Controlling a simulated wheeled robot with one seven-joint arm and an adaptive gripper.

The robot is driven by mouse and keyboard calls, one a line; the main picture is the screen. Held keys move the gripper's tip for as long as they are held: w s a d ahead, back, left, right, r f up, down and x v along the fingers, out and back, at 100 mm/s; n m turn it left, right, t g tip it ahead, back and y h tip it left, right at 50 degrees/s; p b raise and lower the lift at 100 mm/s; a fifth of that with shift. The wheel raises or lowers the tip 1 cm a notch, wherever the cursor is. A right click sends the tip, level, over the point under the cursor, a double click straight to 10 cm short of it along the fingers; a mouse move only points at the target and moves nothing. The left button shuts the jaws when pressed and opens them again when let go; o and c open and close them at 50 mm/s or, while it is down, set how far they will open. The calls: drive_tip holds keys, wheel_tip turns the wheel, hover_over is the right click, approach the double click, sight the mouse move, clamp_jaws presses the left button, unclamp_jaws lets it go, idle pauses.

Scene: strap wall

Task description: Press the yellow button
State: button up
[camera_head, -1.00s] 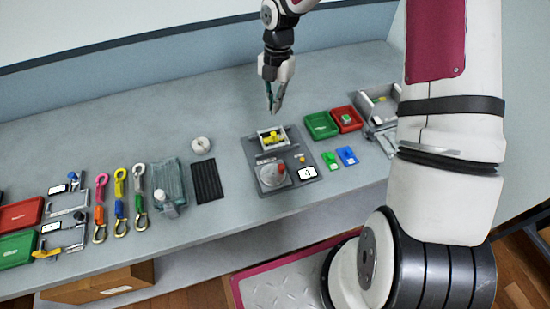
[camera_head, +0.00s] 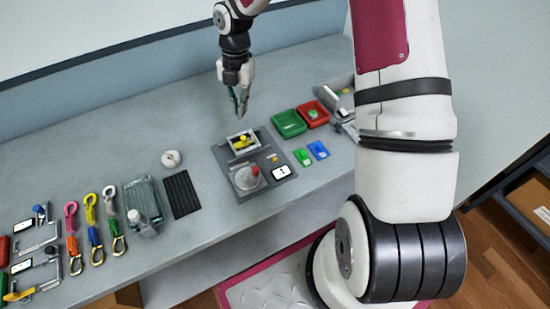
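A dark grey panel (camera_head: 226,156) lies on the bench near the middle of the head view. A small yellow button (camera_head: 273,157) shows on its right part, above a white display (camera_head: 281,172). The panel also carries a silver frame with a yellow part (camera_head: 242,141) at its back and a red knob (camera_head: 255,170) on a round grey base. My gripper (camera_head: 241,111) hangs fingers down behind the panel's back edge, above the bench and apart from the button. Its fingers look close together and too small to tell whether open or shut. Nothing shows between them.
A green tray (camera_head: 289,132) and a red tray (camera_head: 313,124) stand right of the panel, with small green (camera_head: 302,157) and blue (camera_head: 318,150) blocks in front. A black ribbed mat (camera_head: 182,207), a white roll (camera_head: 171,158) and colored straps (camera_head: 92,223) lie to the left.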

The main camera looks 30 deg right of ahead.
clamp_jaws()
